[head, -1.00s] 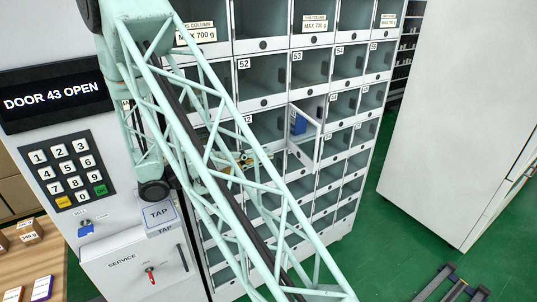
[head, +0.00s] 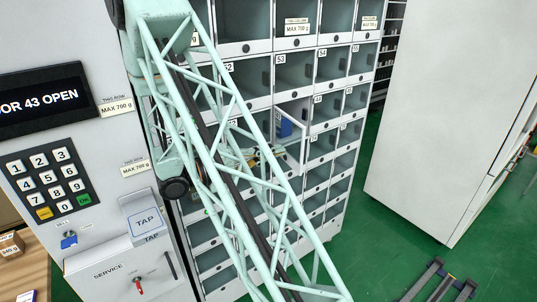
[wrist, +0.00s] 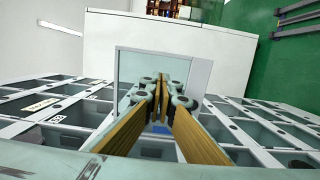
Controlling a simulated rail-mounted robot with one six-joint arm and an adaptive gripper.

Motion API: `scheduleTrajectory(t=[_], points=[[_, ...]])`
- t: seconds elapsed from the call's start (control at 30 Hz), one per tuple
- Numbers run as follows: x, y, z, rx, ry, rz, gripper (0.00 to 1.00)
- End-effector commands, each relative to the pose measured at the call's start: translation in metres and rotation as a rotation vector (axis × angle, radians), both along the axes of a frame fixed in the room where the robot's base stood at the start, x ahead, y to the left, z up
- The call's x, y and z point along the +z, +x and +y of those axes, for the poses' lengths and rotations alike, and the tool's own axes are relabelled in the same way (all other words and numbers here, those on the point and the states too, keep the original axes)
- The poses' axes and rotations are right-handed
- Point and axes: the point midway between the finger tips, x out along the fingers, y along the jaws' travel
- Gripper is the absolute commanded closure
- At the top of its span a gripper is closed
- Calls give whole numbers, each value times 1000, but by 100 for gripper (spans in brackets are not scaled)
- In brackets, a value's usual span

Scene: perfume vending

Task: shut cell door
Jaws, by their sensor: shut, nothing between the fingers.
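The open cell door (head: 295,149) stands out from the locker front, a clear panel in a pale frame. A blue box (head: 284,127) shows in the cell beside it. In the wrist view the door panel (wrist: 200,75) is upright behind the fingertips. My gripper (head: 262,157) is just left of the door in the head view, partly hidden by my arm's lattice. In the wrist view my gripper (wrist: 160,84) has its fingers together, holding nothing. The fingertips overlap the door panel; I cannot tell whether they touch it. The display (head: 40,100) shows "43 OPEN", its left end cut off.
The locker wall (head: 265,48) has rows of cells around the open one. A keypad (head: 48,182) and a tap reader (head: 145,222) are at the left. A large white cabinet (head: 445,110) stands at the right. Green floor (head: 385,225) is clear between it and the lockers.

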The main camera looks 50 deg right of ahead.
Motion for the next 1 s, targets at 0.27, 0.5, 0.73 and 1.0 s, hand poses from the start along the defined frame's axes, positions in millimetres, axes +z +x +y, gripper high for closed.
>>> scheduleTrajectory(t=[0.27, 0.5, 0.73, 1.0], points=[[0, -10, -22, 0, 0, 0, 100], [0, -15, -33, 0, 0, -1, 100], [0, -16, -35, 1, 0, -1, 100], [0, -16, -35, 0, 0, -1, 100]])
